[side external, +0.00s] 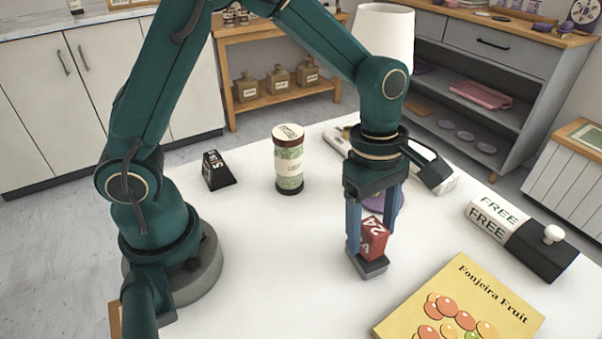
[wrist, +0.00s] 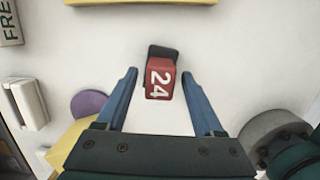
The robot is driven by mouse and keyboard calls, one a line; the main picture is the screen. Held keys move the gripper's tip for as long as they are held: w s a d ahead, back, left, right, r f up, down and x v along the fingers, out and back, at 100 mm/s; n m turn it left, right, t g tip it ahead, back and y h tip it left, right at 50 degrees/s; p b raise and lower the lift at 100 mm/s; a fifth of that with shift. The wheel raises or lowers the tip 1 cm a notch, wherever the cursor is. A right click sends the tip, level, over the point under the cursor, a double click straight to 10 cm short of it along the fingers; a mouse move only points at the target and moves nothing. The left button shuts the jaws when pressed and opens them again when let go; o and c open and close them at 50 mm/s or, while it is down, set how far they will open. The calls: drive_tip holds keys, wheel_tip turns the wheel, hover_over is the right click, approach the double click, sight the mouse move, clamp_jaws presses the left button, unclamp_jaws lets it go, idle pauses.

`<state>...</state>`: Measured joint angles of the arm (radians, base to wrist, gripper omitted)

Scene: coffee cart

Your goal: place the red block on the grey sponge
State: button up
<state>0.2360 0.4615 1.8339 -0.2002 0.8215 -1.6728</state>
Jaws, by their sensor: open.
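The red block (side external: 373,240), marked with a white 24, is over the small dark grey sponge (side external: 371,268) and appears to rest on it, looking slightly tilted in the side view. In the wrist view the block (wrist: 160,83) covers much of the sponge (wrist: 162,50), whose far end shows beyond it. My gripper (side external: 372,245) is open, pointing down, with one blue finger on each side of the block. In the wrist view white gaps show between the block and both fingers of my gripper (wrist: 158,73). The underside of the block is hidden.
A yellow fruit book (side external: 462,305) lies at the front right. A purple round thing (side external: 378,202) is behind the gripper. A jar (side external: 288,160) and a black wedge (side external: 217,170) stand further back. Table left of the sponge is clear.

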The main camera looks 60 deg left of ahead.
sight(367, 218)
drive_tip(key=r, duration=0.3)
drive_tip(key=a+r, duration=0.1)
drive_tip(key=r, duration=0.5)
drive_tip(key=shift+a+r, duration=0.35)
drive_tip(key=shift+r, duration=0.35)
drive_tip(key=s+a+m+t+y, duration=0.1)
drive_tip(key=s+a+m+t, duration=0.4)
drive_tip(key=m, duration=1.3)
drive_tip(key=shift+s+a+t+y, duration=0.35)
drive_tip(key=shift+s+a, duration=1.2)
drive_tip(key=shift+s, duration=1.55)
